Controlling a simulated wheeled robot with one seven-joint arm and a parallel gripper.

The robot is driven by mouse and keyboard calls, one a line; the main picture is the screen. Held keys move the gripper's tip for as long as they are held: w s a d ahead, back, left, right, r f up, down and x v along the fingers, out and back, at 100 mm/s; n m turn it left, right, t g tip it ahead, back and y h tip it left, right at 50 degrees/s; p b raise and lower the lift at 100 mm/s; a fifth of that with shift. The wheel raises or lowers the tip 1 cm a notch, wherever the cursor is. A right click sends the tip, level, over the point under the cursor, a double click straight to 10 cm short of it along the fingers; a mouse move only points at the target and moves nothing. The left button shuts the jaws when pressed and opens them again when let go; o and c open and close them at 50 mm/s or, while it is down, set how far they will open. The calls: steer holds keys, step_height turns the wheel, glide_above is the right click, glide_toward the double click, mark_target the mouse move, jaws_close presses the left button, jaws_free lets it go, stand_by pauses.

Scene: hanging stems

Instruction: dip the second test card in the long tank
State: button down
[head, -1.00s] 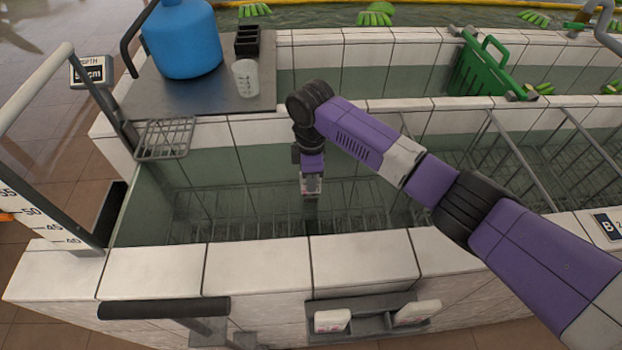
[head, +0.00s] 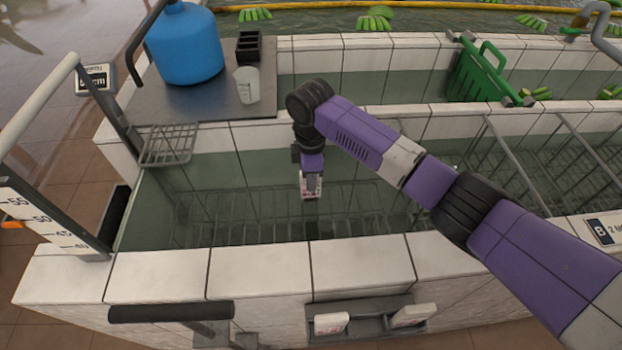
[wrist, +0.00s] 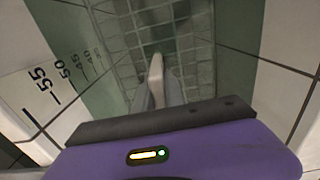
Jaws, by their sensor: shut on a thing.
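My gripper (head: 311,178) hangs straight down inside the front tank (head: 262,266), shut on a small white test card with pink marks (head: 311,190). The card points downward. In the wrist view the card (wrist: 156,70) is seen nearly edge-on between my fingers (wrist: 158,98). The tank holds clear water over a wire grid. The card's lower end is close to the water surface; I cannot tell whether it touches. Two more white cards, a left one (head: 331,323) and a right one (head: 410,315), sit in a grey holder (head: 372,325) on the tank's front wall.
A depth scale (head: 45,225) stands at the tank's left end. A wire rack (head: 168,146) sits at the back left corner. A blue jug (head: 185,45) and a beaker (head: 247,84) stand on a metal shelf.

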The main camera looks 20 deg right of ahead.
step_height(320, 180, up, 11)
steer(key=p, duration=0.8)
steer(key=shift+r+p, duration=0.2)
steer(key=shift+p, duration=0.2)
step_height(320, 180, up, 13)
stand_by(1.2)
